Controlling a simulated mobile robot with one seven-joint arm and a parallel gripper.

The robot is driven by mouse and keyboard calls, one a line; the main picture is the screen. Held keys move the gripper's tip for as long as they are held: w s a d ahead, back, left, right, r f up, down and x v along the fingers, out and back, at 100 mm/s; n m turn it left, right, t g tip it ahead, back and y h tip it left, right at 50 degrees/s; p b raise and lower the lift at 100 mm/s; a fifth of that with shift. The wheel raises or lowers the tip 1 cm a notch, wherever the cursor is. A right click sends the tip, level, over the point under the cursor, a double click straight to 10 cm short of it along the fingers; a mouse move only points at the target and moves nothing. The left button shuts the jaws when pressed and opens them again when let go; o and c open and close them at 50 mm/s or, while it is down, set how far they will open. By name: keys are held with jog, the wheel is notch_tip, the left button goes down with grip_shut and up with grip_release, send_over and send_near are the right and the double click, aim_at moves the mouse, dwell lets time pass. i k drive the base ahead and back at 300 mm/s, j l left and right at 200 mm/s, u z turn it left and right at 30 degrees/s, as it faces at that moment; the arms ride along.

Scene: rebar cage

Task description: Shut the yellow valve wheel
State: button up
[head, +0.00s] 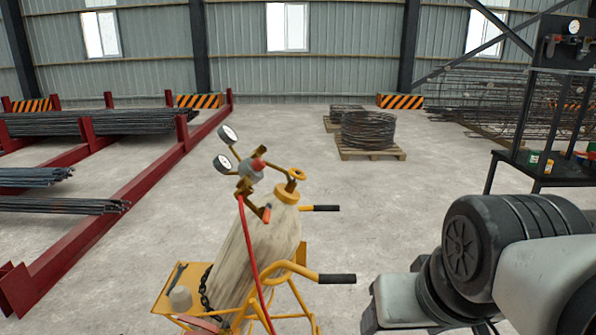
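The yellow valve wheel (297,173) is a small ring at the top of a pale gas cylinder (262,243). The cylinder stands tilted in a yellow cart (293,272) in the lower middle of the head view. Two round gauges and a regulator with a red knob (258,164) sit to the left of the wheel. Whether the valve is open or shut cannot be told. My arm shows at the lower right, apart from the cylinder. My gripper is not in view.
A red hose (247,246) hangs down the cylinder. Black-gripped cart handles (337,279) stick out to the right. Red racks with rebar (88,190) stand left. A pallet with wire coils (369,132) is behind. A dark shelf (540,170) stands right. The floor between is clear.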

aim_at(298, 174)
jog(key=i, duration=0.5)
jog(key=i+l, duration=0.15)
jog(key=i, duration=0.4)
jog(key=j+u, duration=0.05)
